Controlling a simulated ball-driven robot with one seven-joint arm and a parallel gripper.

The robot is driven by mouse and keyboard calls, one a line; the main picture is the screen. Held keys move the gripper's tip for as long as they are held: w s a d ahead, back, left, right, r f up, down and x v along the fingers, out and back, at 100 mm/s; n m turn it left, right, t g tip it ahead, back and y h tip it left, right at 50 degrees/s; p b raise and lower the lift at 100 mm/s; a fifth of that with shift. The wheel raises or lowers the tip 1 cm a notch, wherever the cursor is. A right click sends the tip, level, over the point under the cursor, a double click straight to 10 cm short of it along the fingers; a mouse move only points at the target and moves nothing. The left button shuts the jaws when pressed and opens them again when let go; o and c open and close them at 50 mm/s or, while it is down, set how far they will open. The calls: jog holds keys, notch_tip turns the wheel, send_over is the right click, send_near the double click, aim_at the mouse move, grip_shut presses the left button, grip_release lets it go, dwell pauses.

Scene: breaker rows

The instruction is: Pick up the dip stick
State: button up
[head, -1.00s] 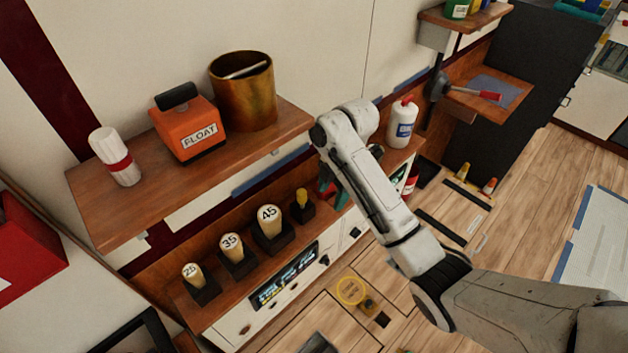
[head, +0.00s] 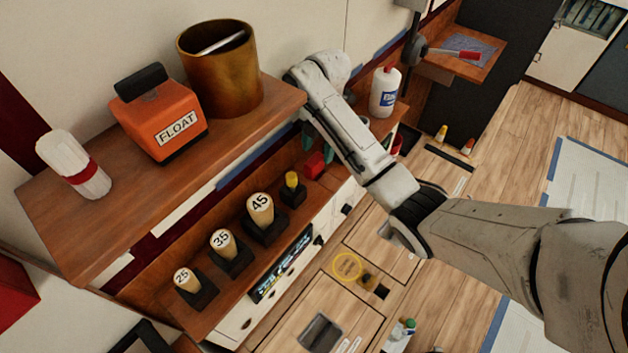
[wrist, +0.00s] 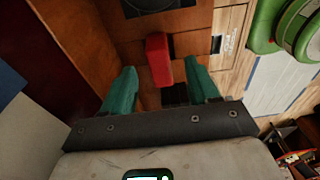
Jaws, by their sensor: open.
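No label shows which thing is the dip stick. A pale stick (head: 222,41) leans inside the brass pot (head: 215,85) on the upper shelf. On the lower ledge, a yellow-topped piece (head: 291,180) stands in a small black block. Beside it is a red block-like piece (head: 315,165), also in the wrist view (wrist: 159,60). My gripper (wrist: 160,78) is open, its teal fingers either side of the red piece in the wrist view, with gaps on both sides. In the head view the fingers are mostly hidden below my wrist, near the red piece.
The upper shelf (head: 85,225) holds an orange FLOAT box (head: 162,122) and a white roll (head: 72,165). Pegs marked 25 (head: 187,280), 35 (head: 223,243) and 45 (head: 260,209) stand along the ledge. A white bottle (head: 385,92) stands beyond my wrist.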

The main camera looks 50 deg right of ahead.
aim_at(315, 159)
jog(key=f, duration=0.1)
jog(key=a+f+p, duration=0.1)
jog(key=f, duration=0.1)
jog(key=shift+a+f, duration=0.15)
jog(key=shift+f, duration=0.7)
jog(key=shift+c, duration=0.2)
grip_shut()
